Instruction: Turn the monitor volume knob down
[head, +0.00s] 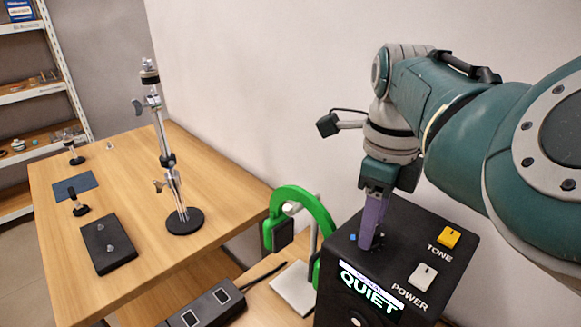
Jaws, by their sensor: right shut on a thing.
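The monitor (405,240) is a black box at the lower right, with a lit display (370,288) on its front that reads "QUIET". A yellow TONE control (449,237) and a white POWER control (423,275) sit on its top. My right gripper (368,243) points down at the left part of the top, its purple fingers shut on the volume knob. The fingers hide the knob almost wholly, so I cannot tell its angle. A small blue piece (352,237) shows beside the fingertips. My left gripper is out of view.
Green headphones (303,200) hang on a stand left of the monitor. A black box with two switches (207,308) and a pale pad (293,288) lie nearby. A metal stand (185,221) and a black pedal-like block (106,243) stand on the wooden table (135,170).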

